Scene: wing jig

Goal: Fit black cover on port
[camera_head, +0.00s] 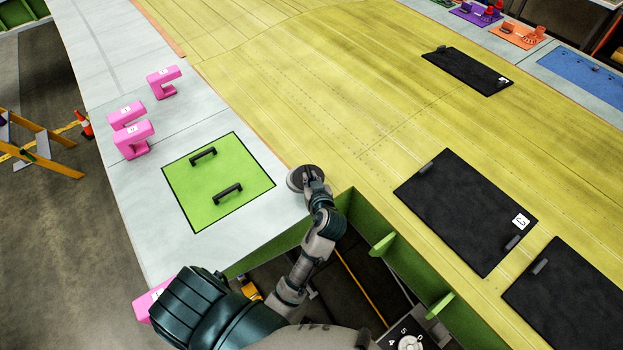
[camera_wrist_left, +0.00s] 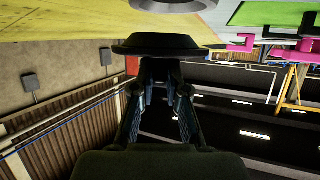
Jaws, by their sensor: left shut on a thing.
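The black cover (camera_head: 304,171) is a dark round disc at the wing's edge in the head view. My left gripper (camera_head: 315,181) is shut on it. In the left wrist view, the cover (camera_wrist_left: 165,43) sits across the fingertips of my left gripper (camera_wrist_left: 165,62). The port (camera_head: 292,182) shows as a pale grey ring, partly covered by the disc in the head view. In the left wrist view the port (camera_wrist_left: 172,6) is cut by the top edge, with a visible gap between it and the cover. My right gripper is not in view.
A green panel (camera_head: 215,170) with two black handles lies left of the port. Pink clamps (camera_head: 133,140) line the left edge. Black mats (camera_head: 466,205) lie on the yellow wing skin at right. An open green-framed bay (camera_head: 385,245) lies below the port.

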